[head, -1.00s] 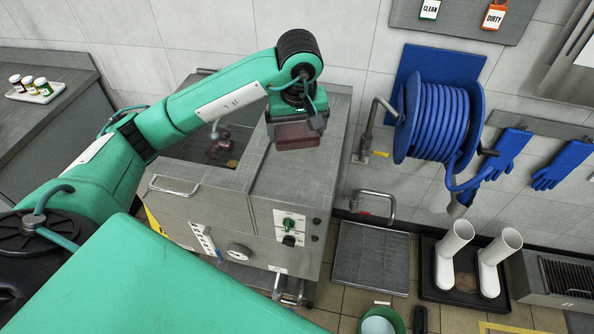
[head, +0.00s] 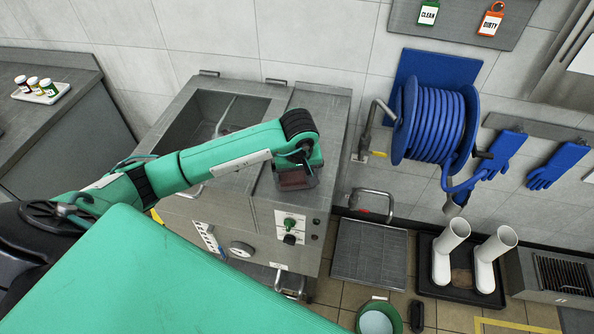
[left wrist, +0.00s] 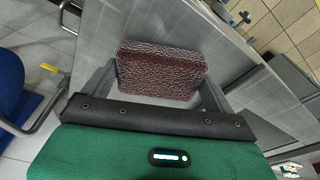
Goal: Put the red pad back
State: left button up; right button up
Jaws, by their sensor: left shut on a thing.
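The red pad (head: 293,181) is a dark red, rough-textured block. My left gripper (head: 296,177) is shut on it, over the flat steel top of the mixer (head: 310,105), near its front edge. In the left wrist view the pad (left wrist: 162,70) sits between the two grey fingers, with the steel surface behind it. I cannot tell whether the pad touches the steel top. My forearm hides part of the mixer's open basin (head: 188,128). My right gripper is not in view.
A control panel with a green knob (head: 290,223) is on the mixer's front. A blue hose reel (head: 436,122) and blue gloves (head: 556,165) hang on the wall at right. White boots (head: 450,250) stand in a black tray. A green bucket (head: 378,320) is on the floor.

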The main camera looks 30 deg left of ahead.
aim_at(298, 181)
pick_arm(q)
jog(key=shift+f, duration=0.1)
jog(key=shift+f+b, duration=0.15)
jog(key=shift+b, duration=0.15)
jog(key=o, duration=0.7)
jog(key=shift+r, duration=0.45)
jog(key=shift+s+d+r+b, duration=0.2)
jog(key=shift+r+b, duration=0.45)
jog(key=shift+r, duration=1.25)
jog(key=shift+s+d+r+b, duration=0.2)
jog(key=shift+r+b, duration=0.4)
jog(key=shift+r, duration=1.3)
jog(key=shift+s+d+r+b, duration=0.2)
jog(key=shift+r+b, duration=0.45)
jog(key=shift+r, duration=1.25)
